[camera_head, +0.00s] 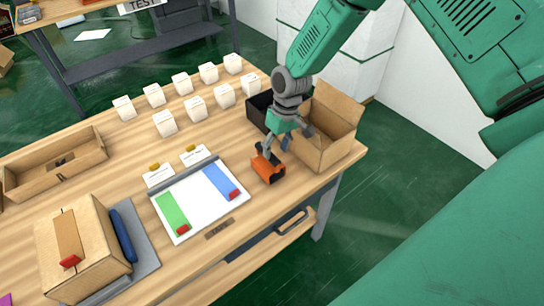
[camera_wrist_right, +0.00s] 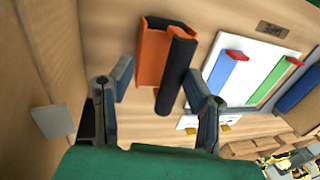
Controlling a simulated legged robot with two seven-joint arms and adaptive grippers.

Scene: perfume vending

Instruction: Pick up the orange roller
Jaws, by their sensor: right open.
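The orange roller (camera_head: 268,168) sits on the wooden table near its right front edge, right of the white board. It has an orange body and a dark cylinder. In the right wrist view the roller (camera_wrist_right: 165,55) lies ahead of and partly between my fingertips. My right gripper (camera_head: 275,143) is above the roller in the head view, pointing down. In the wrist view my right gripper (camera_wrist_right: 165,82) is open, with a finger on either side of the roller's near end and gaps visible. Contact with the roller cannot be told. My left gripper is not in view.
An open cardboard box (camera_head: 330,130) and a black bin (camera_head: 262,108) stand close to my right gripper. A white board (camera_head: 200,205) with green and blue strips lies left of the roller. Several white boxes (camera_head: 195,108) stand behind. A closed carton (camera_head: 85,245) is at front left.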

